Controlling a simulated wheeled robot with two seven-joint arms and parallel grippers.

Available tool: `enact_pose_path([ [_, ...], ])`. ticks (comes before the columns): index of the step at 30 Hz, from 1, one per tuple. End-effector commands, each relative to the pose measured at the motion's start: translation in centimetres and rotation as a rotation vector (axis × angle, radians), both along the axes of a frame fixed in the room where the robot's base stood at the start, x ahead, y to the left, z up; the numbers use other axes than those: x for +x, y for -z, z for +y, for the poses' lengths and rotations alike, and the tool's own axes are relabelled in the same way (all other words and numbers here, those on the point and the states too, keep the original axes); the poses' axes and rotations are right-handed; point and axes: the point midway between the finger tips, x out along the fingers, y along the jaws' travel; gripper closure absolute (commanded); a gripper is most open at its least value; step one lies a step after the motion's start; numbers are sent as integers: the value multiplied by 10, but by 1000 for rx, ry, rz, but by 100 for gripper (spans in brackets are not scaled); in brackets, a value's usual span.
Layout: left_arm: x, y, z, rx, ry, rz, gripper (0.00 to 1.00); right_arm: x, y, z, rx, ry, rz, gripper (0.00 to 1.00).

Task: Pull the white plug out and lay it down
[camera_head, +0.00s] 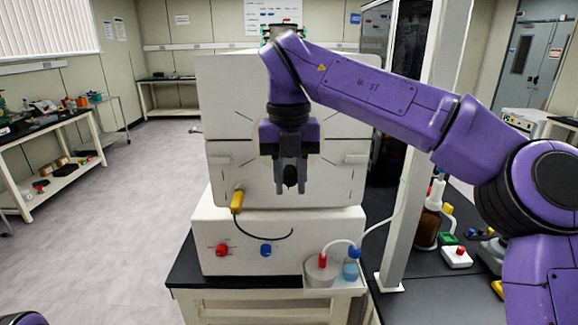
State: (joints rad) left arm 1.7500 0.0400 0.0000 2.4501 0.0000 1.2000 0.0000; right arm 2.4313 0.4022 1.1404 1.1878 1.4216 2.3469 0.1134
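A large white freeze dryer (225,180) stands on a dark-topped bench in the middle of the view. My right arm reaches across its upper front. My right gripper (291,188) points down in front of the machine, its two fingers apart. A dark shape shows between the fingers; I cannot tell what it is or whether it is touched. A pale round part behind the gripper is mostly hidden. I cannot make out a white plug. A yellow plug-like part (237,202) sits on the machine's front at left, with a black cord below it. My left gripper is out of view.
Red (222,250) and blue (266,250) knobs are on the lower front. A small tray (333,290) with vessels and tubing projects at lower right. A white post (412,200), a brown bottle (428,225) and small items stand to the right.

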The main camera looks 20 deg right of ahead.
Motion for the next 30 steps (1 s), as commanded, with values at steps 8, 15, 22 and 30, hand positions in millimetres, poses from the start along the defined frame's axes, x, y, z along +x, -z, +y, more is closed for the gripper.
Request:
enact_pose_path([
  [8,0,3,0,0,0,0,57,-2,1,0,1,0,-1,100],
  [15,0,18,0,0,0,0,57,-21,3,6,0,0,-2,100],
  [22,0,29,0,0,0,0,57,-40,2,11,0,-1,-2,100],
  [30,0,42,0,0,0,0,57,-61,2,18,1,0,-1,100],
])
